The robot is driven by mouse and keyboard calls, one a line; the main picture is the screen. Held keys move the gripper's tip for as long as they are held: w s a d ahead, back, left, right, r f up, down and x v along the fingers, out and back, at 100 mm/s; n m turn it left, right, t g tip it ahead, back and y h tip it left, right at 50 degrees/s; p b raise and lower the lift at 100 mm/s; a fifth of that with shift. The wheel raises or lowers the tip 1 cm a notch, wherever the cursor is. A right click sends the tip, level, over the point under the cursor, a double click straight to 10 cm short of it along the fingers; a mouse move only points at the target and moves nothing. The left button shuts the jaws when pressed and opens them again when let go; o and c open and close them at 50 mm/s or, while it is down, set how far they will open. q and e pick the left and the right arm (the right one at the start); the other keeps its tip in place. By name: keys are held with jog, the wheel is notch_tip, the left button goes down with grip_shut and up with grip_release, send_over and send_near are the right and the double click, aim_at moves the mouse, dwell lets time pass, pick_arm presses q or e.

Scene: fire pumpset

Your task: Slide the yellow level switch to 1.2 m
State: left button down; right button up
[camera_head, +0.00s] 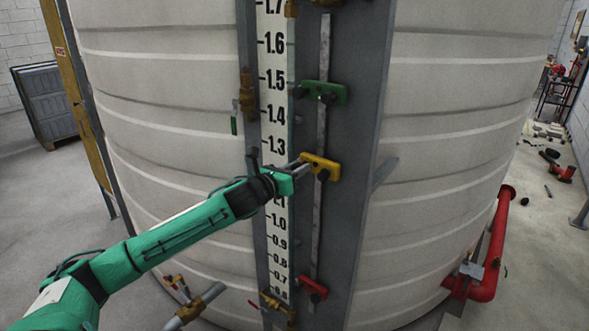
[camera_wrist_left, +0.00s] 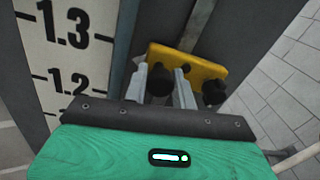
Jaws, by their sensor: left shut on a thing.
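The yellow level switch (camera_head: 320,167) sits on a vertical rail (camera_head: 322,120) right of the white level scale (camera_head: 274,60). In the head view it is a little below the 1.3 mark; the 1.2 mark there is hidden by my left gripper (camera_head: 303,166). The left wrist view shows the yellow switch (camera_wrist_left: 205,70) near the scale (camera_wrist_left: 62,50), with 1.3 and 1.2 readable. There my left gripper (camera_wrist_left: 161,80) has its fingers on either side of a black knob (camera_wrist_left: 159,82) of the switch. A second black knob is free on the right. My right gripper is not in view.
A green switch (camera_head: 322,93) is higher on the rail and a red switch (camera_head: 313,287) lower. A brass valve (camera_head: 247,92) stands left of the scale. The large white tank (camera_head: 455,130) is behind. A red pipe (camera_head: 492,250) stands at right.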

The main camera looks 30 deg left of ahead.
pick_arm(q)
notch_tip(320, 180, down, 10)
jog(key=b, duration=0.6)
jog(key=shift+r, duration=0.1)
jog(key=c, duration=1.1)
grip_release()
jog(key=shift+a, duration=0.1)
jog(key=shift+c, duration=0.2)
jog(key=shift+s, duration=0.1)
jog(key=s+a+b, duration=0.2)
jog(key=s+b, duration=0.3)
jog(key=s, duration=0.8)
jog(key=shift+s, duration=0.25)
